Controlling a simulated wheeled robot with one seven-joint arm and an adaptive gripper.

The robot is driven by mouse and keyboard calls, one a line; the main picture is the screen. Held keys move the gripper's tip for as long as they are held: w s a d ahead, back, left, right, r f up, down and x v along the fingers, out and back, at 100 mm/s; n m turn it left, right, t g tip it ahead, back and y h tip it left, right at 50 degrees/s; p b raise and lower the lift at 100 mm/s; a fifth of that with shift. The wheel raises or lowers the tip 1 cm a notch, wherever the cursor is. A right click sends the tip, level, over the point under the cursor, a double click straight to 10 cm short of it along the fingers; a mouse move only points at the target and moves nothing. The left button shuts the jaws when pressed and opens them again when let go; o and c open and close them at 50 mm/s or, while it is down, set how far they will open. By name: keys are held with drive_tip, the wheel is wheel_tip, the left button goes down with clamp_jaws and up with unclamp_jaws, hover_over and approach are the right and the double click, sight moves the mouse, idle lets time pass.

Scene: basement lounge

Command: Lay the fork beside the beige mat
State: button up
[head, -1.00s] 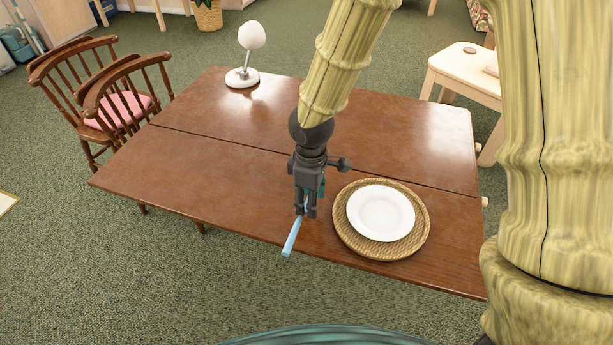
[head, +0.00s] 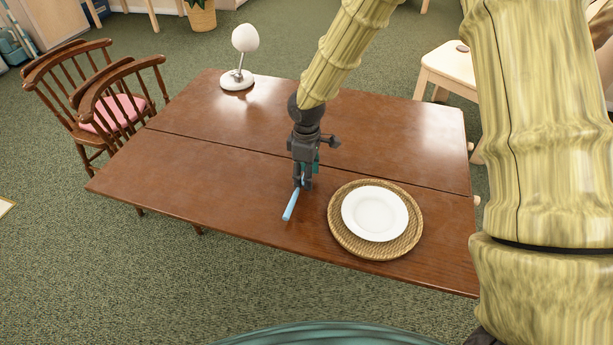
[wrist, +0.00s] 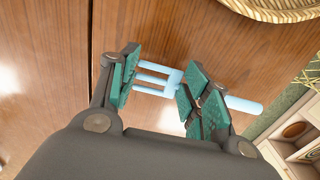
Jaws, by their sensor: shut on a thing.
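The light blue fork (head: 290,206) is in my gripper (head: 303,186), which is shut on it to the left of the mat. In the wrist view the fork (wrist: 155,80) lies between the green finger pads of my gripper (wrist: 152,88), its tines to the left and its handle (wrist: 244,105) sticking out to the right. The beige woven round mat (head: 345,241) lies on the table with a white plate (head: 375,213) on it. Its rim (wrist: 268,10) shows at the top of the wrist view. I cannot tell whether the fork touches the table.
The brown wooden table (head: 210,185) has free room left of the mat and behind it. A white lamp (head: 239,70) stands at the far left corner. Wooden chairs (head: 115,95) stand at the left, and a pale stool (head: 450,70) at the back right.

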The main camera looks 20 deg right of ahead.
drive_tip(key=shift+f, duration=0.9)
drive_tip(key=shift+f, duration=0.1)
drive_tip(key=o, duration=0.9)
drive_tip(key=shift+c, duration=0.2)
wheel_tip(320, 180, up, 12)
